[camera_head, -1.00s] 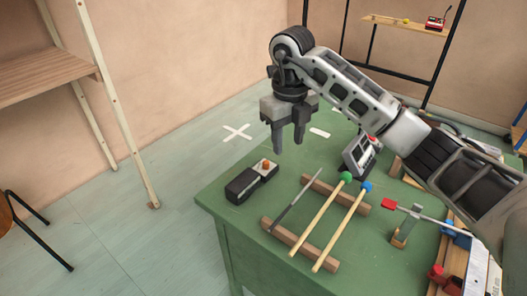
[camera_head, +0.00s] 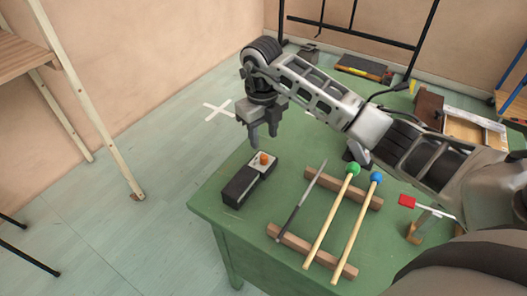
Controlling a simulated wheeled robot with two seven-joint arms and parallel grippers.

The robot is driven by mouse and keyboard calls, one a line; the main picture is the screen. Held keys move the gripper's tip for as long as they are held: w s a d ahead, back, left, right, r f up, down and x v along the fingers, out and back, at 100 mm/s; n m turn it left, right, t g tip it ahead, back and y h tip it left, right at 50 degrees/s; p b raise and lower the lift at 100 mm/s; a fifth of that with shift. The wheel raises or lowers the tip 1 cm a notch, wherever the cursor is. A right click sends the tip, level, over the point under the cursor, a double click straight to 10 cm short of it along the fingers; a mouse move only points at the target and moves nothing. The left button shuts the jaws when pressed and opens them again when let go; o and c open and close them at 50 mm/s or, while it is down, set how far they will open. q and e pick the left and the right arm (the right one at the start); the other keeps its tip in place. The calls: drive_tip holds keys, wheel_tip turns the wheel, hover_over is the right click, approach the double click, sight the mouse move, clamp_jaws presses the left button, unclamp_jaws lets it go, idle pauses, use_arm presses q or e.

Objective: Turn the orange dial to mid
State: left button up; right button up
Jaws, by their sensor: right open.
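The orange dial (camera_head: 264,158) is a small knob on the light top plate of a dark box (camera_head: 240,186). The dial's pointer mark is too small to read. My left gripper is not in view.
Two mallets, green-headed (camera_head: 332,215) and blue-headed (camera_head: 356,220), and a grey rod (camera_head: 300,203) lie across wooden bars (camera_head: 312,251) right of the box. A red-tipped piece (camera_head: 407,201) stands farther right. Bare tabletop surrounds the box.

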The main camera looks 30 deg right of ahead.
sight(264, 157)
wheel_tip(264, 157, down, 7)
drive_tip(key=shift+w+f, duration=0.1)
drive_tip(key=shift+f, duration=0.1)
clamp_jaws()
